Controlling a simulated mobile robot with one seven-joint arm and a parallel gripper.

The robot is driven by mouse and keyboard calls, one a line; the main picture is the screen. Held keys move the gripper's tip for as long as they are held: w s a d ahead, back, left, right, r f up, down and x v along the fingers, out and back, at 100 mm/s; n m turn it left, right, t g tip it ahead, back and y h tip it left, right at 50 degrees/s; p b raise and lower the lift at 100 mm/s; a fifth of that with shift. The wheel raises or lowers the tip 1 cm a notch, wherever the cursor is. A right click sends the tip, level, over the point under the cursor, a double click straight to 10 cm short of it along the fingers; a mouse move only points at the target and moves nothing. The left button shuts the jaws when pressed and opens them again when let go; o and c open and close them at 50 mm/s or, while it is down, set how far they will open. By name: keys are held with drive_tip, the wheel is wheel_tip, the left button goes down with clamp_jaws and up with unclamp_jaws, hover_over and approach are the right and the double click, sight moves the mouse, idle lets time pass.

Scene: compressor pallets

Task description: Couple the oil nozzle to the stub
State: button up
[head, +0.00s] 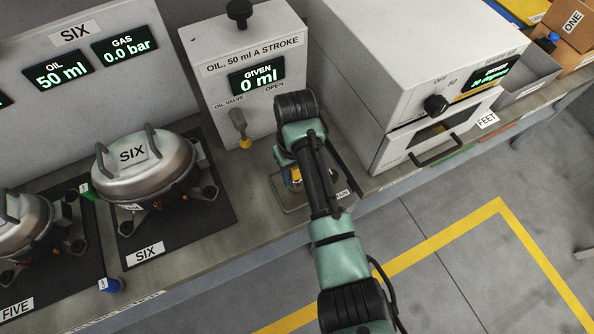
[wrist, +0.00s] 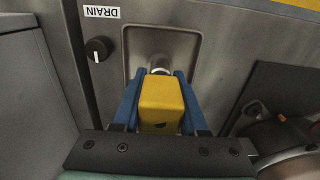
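The oil nozzle (wrist: 162,104) is a yellow block with a short metal end (wrist: 159,66). In the wrist view it sits between the blue fingers of my gripper (wrist: 158,100), which are shut on its sides. Its metal end is over the shallow metal drain tray (wrist: 192,40). In the head view the arm hides most of my gripper (head: 294,178), with a little yellow showing. Compressor SIX (head: 145,170) stands on its dark mat to the left. An orange-marked fitting (head: 183,198) shows low on its near side; I cannot tell whether it is the stub.
The oil dispenser (head: 255,70) stands behind the tray, reading 0 ml given, with a valve lever (head: 238,122). A white oven-like box (head: 420,75) stands to the right. A blue cap (head: 110,285) is at the bench's front edge. A black drain knob (wrist: 97,49) is beside the tray.

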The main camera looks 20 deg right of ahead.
clamp_jaws()
drive_tip(key=shift+r, duration=0.15)
drive_tip(key=shift+r+p, duration=2.9)
drive_tip(key=shift+p, duration=0.45)
